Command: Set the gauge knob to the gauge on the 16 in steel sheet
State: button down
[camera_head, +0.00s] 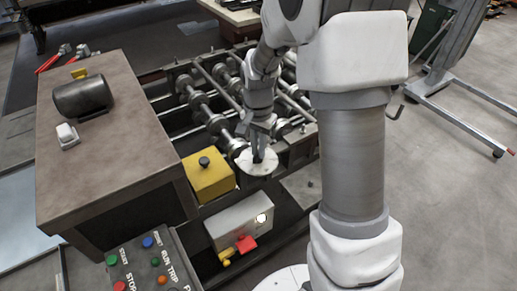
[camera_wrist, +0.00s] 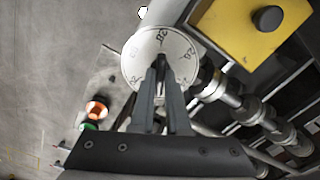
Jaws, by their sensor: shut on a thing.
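The gauge dial is a round white plate (camera_head: 247,165) at the near end of the roller machine. It also shows in the wrist view (camera_wrist: 135,66), with dark markings around its rim that are too blurred to read surely. My gripper (camera_head: 258,157) points down at the dial's middle. In the wrist view its fingers (camera_wrist: 160,66) are close together over the centre, shut on the gauge knob, which they mostly hide. I cannot identify the steel sheet or any gauge marking on it.
A yellow box with a black knob (camera_head: 204,162) stands left of the dial. A grey box with a red part (camera_head: 246,243) is nearer. A brown-topped cabinet (camera_head: 120,140) and a button panel (camera_head: 150,262) are at left. Rollers (camera_head: 205,105) lie behind the dial.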

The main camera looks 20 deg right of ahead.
jog(key=shift+n, duration=0.3)
jog(key=c, duration=0.9)
grip_release()
notch_tip(320, 180, up, 18)
jog(key=shift+f, duration=0.25)
jog(key=s+r+n+t, duration=0.2)
jog(key=s+n+t, duration=0.3)
jog(key=s, duration=1.5)
jog(key=n, duration=0.3)
jog(key=shift+t, duration=0.3)
